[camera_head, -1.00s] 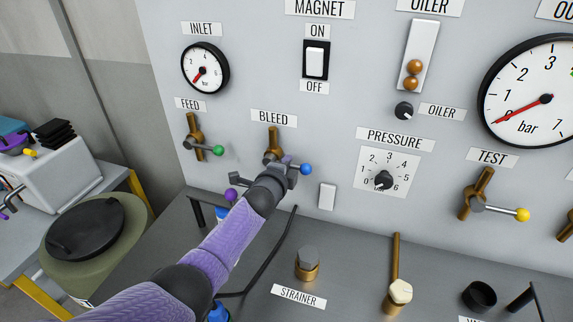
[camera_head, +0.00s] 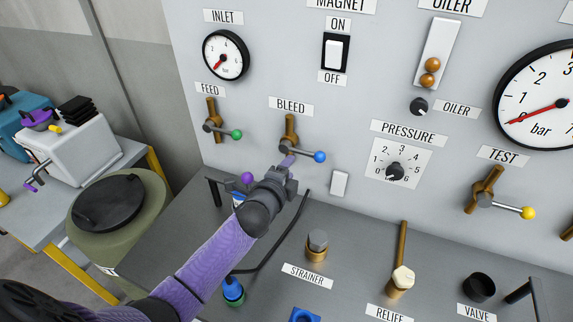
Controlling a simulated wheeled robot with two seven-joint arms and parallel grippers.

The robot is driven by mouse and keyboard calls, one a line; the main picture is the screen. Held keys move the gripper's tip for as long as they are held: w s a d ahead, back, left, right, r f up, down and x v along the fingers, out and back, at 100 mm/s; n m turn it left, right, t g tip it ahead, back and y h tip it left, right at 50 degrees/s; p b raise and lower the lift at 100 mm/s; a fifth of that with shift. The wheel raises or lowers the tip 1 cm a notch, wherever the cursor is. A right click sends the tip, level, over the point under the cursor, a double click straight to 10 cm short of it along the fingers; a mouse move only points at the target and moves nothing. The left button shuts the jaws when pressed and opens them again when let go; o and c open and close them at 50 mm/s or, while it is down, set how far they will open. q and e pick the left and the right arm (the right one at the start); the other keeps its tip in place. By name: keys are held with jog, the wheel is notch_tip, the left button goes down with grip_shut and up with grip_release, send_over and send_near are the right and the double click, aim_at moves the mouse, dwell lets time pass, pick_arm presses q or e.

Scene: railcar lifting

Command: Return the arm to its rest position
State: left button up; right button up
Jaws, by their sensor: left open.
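My left arm comes in from the lower left in purple sleeving. My left gripper (camera_head: 282,172) is open and empty, just below and in front of the BLEED valve (camera_head: 290,133). The blue-knobbed BLEED lever (camera_head: 306,153) points right and slightly down, and its knob is clear of the gripper. A purple ball knob (camera_head: 247,178) shows just left of the gripper. The wrist hides part of the bench behind it. My right gripper is not in view.
The grey panel carries the FEED valve (camera_head: 212,122), PRESSURE dial (camera_head: 395,171) and TEST valve (camera_head: 486,192). On the bench stand the STRAINER (camera_head: 317,246) and RELIEF (camera_head: 401,277) fittings. A green drum (camera_head: 118,222) stands at left.

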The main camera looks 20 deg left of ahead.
pick_arm(q)
jog(key=shift+s, duration=0.35)
